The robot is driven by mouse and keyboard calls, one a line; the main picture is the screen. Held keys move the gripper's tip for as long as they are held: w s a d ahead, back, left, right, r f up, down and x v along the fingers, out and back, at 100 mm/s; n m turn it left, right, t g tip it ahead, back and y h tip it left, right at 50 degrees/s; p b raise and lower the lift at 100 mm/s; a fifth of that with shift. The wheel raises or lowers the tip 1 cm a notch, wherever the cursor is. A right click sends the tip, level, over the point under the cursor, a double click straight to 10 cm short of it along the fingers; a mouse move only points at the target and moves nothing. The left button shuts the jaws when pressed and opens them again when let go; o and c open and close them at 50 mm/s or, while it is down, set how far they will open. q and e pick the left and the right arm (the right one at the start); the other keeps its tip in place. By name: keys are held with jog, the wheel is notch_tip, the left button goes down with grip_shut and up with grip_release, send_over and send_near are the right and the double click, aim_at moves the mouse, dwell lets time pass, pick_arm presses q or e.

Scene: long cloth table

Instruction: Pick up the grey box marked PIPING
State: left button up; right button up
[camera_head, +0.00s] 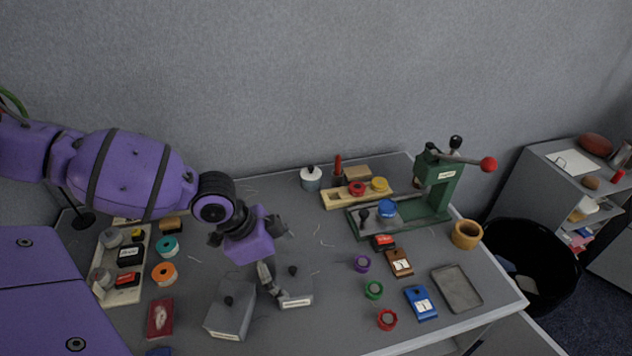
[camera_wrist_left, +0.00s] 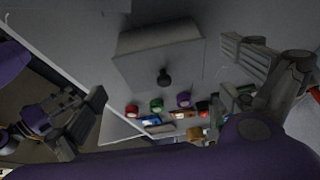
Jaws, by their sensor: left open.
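Two grey boxes with black knobs and pale front labels stand near the table's front. The larger one (camera_head: 228,312) is left of my left gripper; the smaller one (camera_head: 296,290) is just beside and partly behind its lower finger. The labels are too small to read, so I cannot tell which says PIPING. My left gripper (camera_head: 277,264) is open and empty, low over the table. In the left wrist view, a grey box with a knob (camera_wrist_left: 150,62) lies between the spread fingers (camera_wrist_left: 163,75), apparently untouched.
A green press (camera_head: 438,190) stands at the back right. Coloured rings and small boxes lie right of the grey boxes, with a grey tray (camera_head: 457,288). A pale tray (camera_head: 121,290) and thread spools are at left. A black bin (camera_head: 535,262) stands beyond the right edge.

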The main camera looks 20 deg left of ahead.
aim_at(288, 274)
pick_arm(q)
jog(key=x, duration=0.7)
jog(key=shift+w, duration=0.1)
jog(key=shift+a, duration=0.1)
jog(key=c, duration=1.2)
